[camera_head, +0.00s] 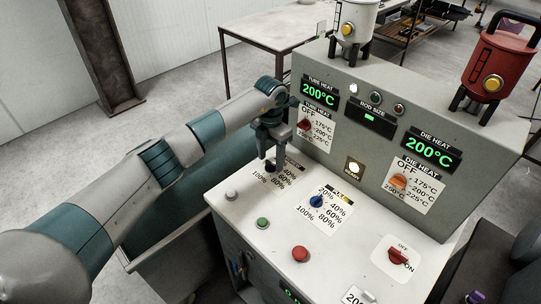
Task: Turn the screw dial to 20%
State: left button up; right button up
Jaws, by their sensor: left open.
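The screw dial (270,166) is a small dark knob on the white top panel of the machine. Its percent label shows 40%, 60%, 80% and 100%; the rest of the label is covered by my gripper. My left gripper (271,154) is open, pointing down right over the dial, with its fingers at or just above the knob. I cannot tell whether they touch it, and the dial's pointer direction is hidden. My right gripper is out of view.
A blue dial (317,201) with its own percent label sits just right. Green (263,223) and red (300,253) buttons lie nearer. The upright panel (340,150) behind carries a red tube heat knob (305,125) and an orange die heat knob (398,181).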

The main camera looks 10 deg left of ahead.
pick_arm(q)
jog(key=shift+f, duration=0.4)
jog(key=c, duration=1.1)
